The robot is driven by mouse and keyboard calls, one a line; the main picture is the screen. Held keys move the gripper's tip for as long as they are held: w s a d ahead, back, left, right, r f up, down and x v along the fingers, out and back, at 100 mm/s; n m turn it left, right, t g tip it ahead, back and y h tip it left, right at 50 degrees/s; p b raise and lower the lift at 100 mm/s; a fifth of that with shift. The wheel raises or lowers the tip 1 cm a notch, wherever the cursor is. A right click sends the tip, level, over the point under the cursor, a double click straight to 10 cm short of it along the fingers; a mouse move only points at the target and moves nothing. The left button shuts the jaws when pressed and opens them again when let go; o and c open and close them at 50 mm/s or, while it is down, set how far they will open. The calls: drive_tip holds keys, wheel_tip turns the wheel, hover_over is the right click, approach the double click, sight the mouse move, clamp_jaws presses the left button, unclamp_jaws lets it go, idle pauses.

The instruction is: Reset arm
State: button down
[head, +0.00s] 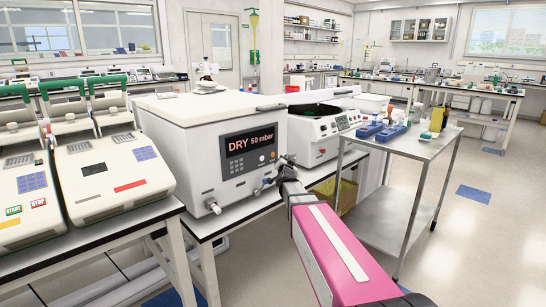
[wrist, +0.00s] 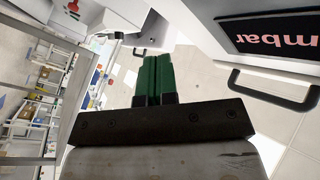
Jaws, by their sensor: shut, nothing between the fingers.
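My arm, with a pink link, reaches forward from the lower right in the head view. Its end is in front of the right side of the white drying unit (head: 203,152), whose display reads DRY 50 mbar. In the wrist view my gripper (wrist: 154,58) has its two green fingers pressed together, with nothing between them. The drying unit's dark display (wrist: 275,35) shows turned over at the upper right of that view. Two thermal cyclers (head: 112,178) with green-handled lids stand on the bench at the left.
A white centrifuge (head: 325,138) with a raised lid stands right of the drying unit. A metal cart (head: 405,147) holding blue racks (head: 390,132) and bottles is close to my arm's right. The floor (head: 485,235) at the right is open.

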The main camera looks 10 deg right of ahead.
idle(0.3)
drive_tip(key=s+a+f+n+g+y, duration=0.25)
drive_tip(key=s+f+g, duration=0.25)
drive_tip(key=s+f, duration=0.3)
drive_tip(key=s+a+f+n+g+y, duration=0.1)
drive_tip(key=s+f+n+g+y, duration=0.1)
drive_tip(key=s+f+n+g, duration=0.5)
drive_tip(key=s+d+f+g, duration=0.1)
drive_tip(key=s+f+g, duration=0.2)
drive_tip(key=s, duration=0.7)
drive_tip(key=s+d+f+g+h, duration=0.1)
drive_tip(key=s+f+g, duration=0.3)
drive_tip(key=s+f, duration=0.3)
drive_tip(key=s, duration=0.3)
drive_tip(key=shift+s+d+f, duration=0.15)
drive_tip(key=shift+d+f, duration=0.1)
drive_tip(key=shift+f, duration=0.1)
drive_tip(key=shift+h, duration=0.25)
